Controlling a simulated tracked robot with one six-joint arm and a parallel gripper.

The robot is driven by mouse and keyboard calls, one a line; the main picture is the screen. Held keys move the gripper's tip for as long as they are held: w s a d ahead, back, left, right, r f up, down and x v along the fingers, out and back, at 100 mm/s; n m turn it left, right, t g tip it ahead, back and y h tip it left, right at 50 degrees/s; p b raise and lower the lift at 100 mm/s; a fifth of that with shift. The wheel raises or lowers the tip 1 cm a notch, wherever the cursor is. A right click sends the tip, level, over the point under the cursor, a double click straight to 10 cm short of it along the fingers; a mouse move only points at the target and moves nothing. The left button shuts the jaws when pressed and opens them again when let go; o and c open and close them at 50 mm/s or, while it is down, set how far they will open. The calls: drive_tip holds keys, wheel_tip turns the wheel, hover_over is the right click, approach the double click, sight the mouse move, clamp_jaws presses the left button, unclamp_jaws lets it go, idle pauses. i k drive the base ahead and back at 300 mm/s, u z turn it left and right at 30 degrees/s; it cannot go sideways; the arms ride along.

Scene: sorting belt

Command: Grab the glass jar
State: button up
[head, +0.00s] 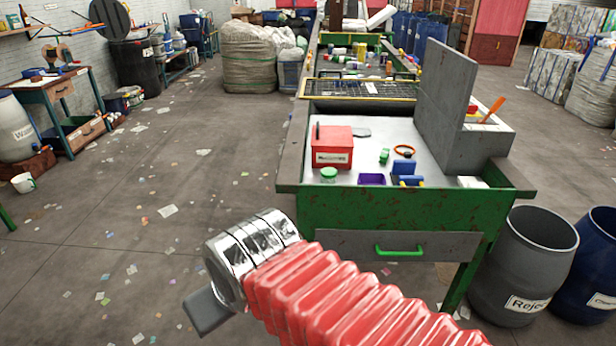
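A small jar with a green lid (328,174) stands near the front left corner of the green sorting table's white top (345,178). It looks like the glass jar; its body is small and pale in this view. It stands just in front of a red box. My red-sleeved arm reaches in from the bottom of the head view, with a silver ring section at its end. My gripper (207,311) shows only as a grey part at the lower left, over the floor and well apart from the jar. Its fingertips cannot be made out, so I cannot see whether it is open.
A grey upright panel (445,95) stands right. A reject barrel (522,262) stands right of the table. The left floor is mostly open.

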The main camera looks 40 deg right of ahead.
sight(334, 181)
drive_tip(key=z, duration=0.35)
drive_tip(key=i, duration=1.25)
drive_tip(key=z, duration=0.65)
